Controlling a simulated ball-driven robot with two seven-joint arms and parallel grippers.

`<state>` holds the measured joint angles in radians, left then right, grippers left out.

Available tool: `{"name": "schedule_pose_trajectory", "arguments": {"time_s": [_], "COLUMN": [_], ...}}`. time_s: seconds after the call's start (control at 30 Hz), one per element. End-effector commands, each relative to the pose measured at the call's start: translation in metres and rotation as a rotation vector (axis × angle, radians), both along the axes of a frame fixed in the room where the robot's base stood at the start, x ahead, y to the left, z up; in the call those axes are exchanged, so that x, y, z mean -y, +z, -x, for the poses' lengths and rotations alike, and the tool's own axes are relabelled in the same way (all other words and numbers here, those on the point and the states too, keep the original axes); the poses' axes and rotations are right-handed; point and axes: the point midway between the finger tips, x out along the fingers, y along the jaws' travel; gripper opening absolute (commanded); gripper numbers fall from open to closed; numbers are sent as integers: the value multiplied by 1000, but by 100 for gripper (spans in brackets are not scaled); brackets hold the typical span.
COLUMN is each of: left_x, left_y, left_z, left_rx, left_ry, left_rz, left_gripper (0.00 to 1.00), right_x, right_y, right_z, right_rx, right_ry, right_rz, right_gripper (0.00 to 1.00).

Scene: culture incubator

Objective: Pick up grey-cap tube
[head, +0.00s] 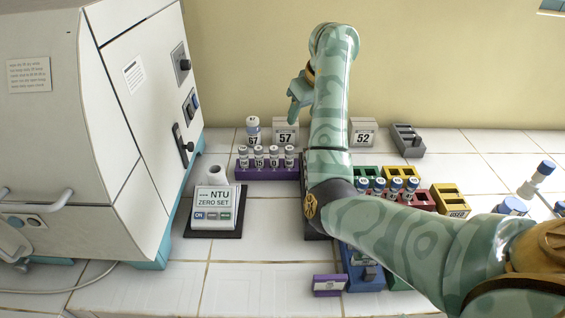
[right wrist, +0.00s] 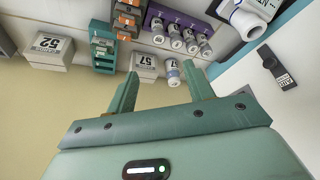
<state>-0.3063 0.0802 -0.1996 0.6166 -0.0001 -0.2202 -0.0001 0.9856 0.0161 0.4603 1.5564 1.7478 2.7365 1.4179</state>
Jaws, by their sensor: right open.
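Several tubes with greyish caps (head: 274,155) stand upright in a purple rack (head: 238,173) in the head view. They also show in the right wrist view (right wrist: 176,38), beyond the fingers. A separate labelled tube (head: 252,131) with a grey-blue cap stands behind the rack, beside the box marked 57 (head: 285,131). In the right wrist view that tube (right wrist: 173,73) appears between the fingertips but farther off, not held. My right gripper (head: 296,103) is open and empty, raised near the back wall. My left gripper is out of view.
A large white machine (head: 90,120) fills the left. An NTU meter (head: 213,205) stands before the purple rack. A box marked 52 (head: 363,132), coloured racks (head: 452,200) and blue-capped tubes (head: 395,187) lie to the right. My right arm hides the middle.

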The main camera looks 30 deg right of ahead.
Motion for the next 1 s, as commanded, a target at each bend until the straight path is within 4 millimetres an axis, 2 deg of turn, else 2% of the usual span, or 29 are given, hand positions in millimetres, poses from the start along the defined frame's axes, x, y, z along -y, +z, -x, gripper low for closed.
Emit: {"name": "schedule_pose_trajectory", "arguments": {"time_s": [0.17,0.4,0.5,0.67,0.9,1.0], "left_x": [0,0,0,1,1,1], "left_y": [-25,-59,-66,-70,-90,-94], "left_z": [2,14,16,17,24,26], "left_rx": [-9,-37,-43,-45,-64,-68], "left_ry": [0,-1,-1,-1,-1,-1], "left_rz": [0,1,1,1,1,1], "left_gripper": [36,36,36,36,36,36], "right_x": [0,-1,-1,-1,0,0], "right_y": [-33,-89,-101,-109,-148,-157], "right_z": [-9,-32,-38,-42,-52,-57], "right_rx": [-8,-9,-7,-3,-8,-6], "right_ry": [1,1,1,1,1,0], "right_rz": [2,1,3,1,3,2], "right_gripper": [52,52,52,52,52,52]}}
